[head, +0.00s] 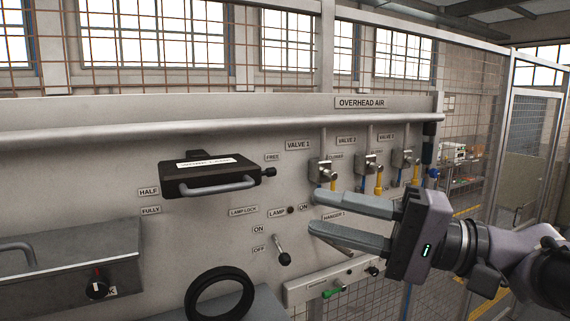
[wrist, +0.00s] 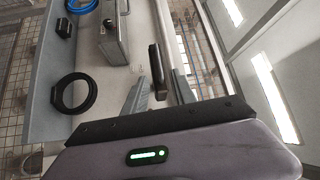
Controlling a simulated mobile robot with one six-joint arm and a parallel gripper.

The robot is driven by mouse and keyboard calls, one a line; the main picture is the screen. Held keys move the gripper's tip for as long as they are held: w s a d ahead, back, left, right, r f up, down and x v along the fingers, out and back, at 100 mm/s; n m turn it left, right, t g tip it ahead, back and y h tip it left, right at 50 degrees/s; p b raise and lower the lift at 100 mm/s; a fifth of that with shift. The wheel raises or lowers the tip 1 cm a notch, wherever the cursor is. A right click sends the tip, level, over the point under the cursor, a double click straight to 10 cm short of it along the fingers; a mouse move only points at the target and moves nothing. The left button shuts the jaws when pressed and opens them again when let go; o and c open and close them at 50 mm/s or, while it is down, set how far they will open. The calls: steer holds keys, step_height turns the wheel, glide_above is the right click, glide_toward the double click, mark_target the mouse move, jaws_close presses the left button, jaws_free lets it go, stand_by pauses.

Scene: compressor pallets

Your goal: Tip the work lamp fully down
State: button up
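The work lamp (head: 213,172) is a flat black box with a white label on top and a grey bar handle (head: 208,187) along its front. It juts out from the grey panel, roughly level, above and right of the HALF and FULLY labels. A small black knob (head: 269,172) is at its right end, near the FREE label. In the wrist view a dark upright block (wrist: 156,70) beyond the fingers looks like the lamp. My gripper (head: 316,212) is open and empty, right of and a little below the lamp, apart from it. Its fingers point left.
A lever (head: 283,251) sits by the ON and OFF labels below the lamp. A black ring (head: 220,296) and a grey box (head: 70,268) stick out lower down. Space between fingers and lamp looks free.

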mark_target(221, 191)
steer(key=p+x, duration=0.3)
steer(key=x, duration=0.5)
steer(key=p+x, duration=0.3)
steer(key=x, duration=0.6)
steer(key=shift+a+f+p, duration=0.1)
steer(key=shift+f+p, duration=0.1)
steer(key=shift+p, duration=0.1)
steer(key=shift+s, duration=0.1)
jaws_close()
